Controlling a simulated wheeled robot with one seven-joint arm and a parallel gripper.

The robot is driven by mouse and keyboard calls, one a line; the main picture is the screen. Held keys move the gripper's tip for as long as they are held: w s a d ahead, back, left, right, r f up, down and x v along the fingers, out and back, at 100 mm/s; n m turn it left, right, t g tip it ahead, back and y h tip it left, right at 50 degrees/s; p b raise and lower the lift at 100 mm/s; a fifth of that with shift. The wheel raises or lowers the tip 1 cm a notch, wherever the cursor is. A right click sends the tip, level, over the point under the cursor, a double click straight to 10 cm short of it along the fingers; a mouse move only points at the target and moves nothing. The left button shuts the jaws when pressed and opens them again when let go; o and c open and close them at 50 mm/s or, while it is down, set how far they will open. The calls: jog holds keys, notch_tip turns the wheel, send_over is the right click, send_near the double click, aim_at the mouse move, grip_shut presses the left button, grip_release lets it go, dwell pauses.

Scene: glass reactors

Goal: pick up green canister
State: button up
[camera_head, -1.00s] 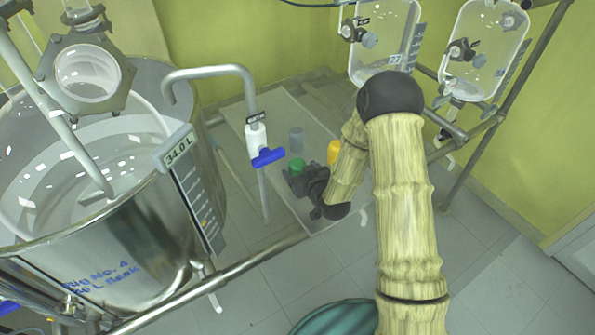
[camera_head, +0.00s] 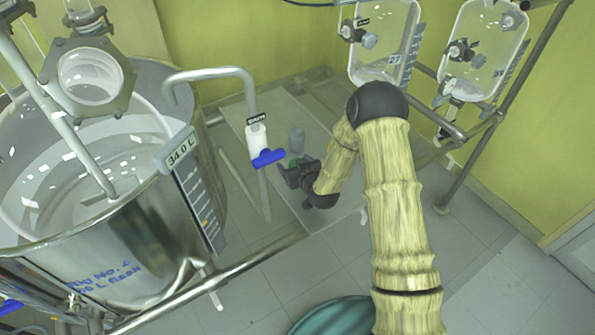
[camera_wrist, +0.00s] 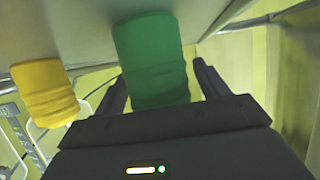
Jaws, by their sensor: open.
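The green canister (camera_wrist: 152,60) stands between the two fingers of my gripper (camera_wrist: 160,84) in the wrist view. A gap shows between the canister and the right finger; the left finger is close beside it, and I cannot tell if they touch. The gripper is open.
A yellow canister (camera_wrist: 44,90) is left of the green one in the wrist view. A pipe with a blue valve handle (camera_head: 268,157) is close at left. The large steel vessel (camera_head: 140,262) fills the left side.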

jog(key=c, duration=1.1)
jog(key=shift+r, duration=0.1)
notch_tip(320, 180, up, 10)
jog(key=shift+f, duration=0.1)
dwell(0.3)
